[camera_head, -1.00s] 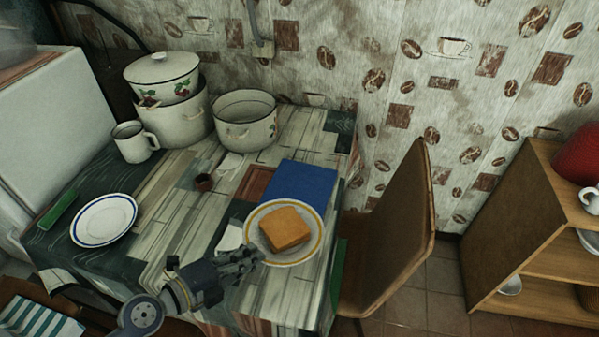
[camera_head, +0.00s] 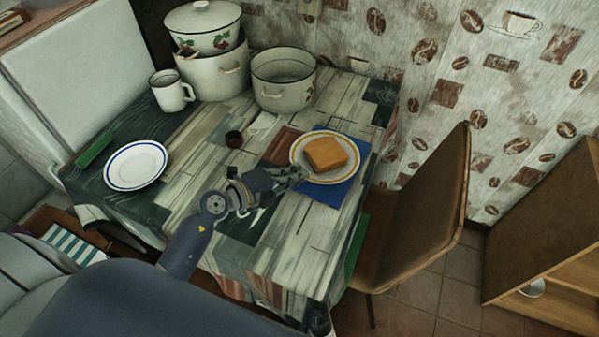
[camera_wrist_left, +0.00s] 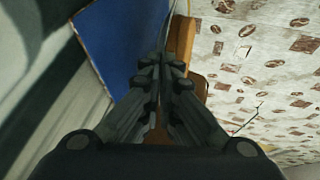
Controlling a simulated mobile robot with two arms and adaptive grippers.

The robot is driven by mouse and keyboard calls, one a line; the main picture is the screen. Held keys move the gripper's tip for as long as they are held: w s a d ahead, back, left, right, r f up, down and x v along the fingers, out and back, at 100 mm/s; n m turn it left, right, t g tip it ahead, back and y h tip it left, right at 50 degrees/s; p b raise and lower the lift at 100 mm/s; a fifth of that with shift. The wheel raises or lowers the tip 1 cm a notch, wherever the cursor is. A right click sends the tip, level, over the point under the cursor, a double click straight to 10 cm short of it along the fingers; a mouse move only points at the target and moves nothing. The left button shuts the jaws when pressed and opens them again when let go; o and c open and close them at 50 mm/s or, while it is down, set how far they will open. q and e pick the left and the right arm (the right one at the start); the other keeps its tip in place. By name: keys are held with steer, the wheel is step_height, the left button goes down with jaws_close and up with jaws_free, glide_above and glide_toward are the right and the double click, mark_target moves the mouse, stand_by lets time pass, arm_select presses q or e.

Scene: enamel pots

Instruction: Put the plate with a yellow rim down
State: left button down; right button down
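The plate with a yellow rim (camera_head: 297,160) carries a slice of bread (camera_head: 326,154) and is over the blue book (camera_head: 335,194). My left gripper (camera_head: 292,177) is at the plate's left rim. In the left wrist view its fingers (camera_wrist_left: 163,72) are closed together around the plate's edge, which shows as a thin line (camera_wrist_left: 171,12) beyond them. The bread (camera_wrist_left: 181,38) is right of it and the blue book (camera_wrist_left: 112,40) left. The plate looks nearly level; whether it touches the book I cannot tell.
A blue-rimmed plate (camera_head: 136,165), a mug (camera_head: 171,92), an open pot (camera_head: 283,82) and stacked pots (camera_head: 214,72) stand on the table (camera_head: 290,240). A chair (camera_head: 425,220) stands at the right edge.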

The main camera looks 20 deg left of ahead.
mark_target(308, 161)
arm_select(q)
steer(key=w, duration=0.3)
steer(key=shift+w+a+f, duration=0.1)
steer(key=shift+w, duration=0.05)
step_height(308, 161, down, 3)
steer(key=shift+r+b, duration=0.1)
steer(key=shift+b, duration=0.55)
steer(key=shift+f, duration=0.35)
arm_select(e)
steer(key=shift+s+f, duration=0.1)
steer(key=shift+f, duration=0.6)
arm_select(q)
steer(key=c, duration=2.3)
jaws_free()
steer(key=shift+f, duration=0.2)
steer(key=shift+o, duration=1.1)
steer(key=shift+r, duration=0.1)
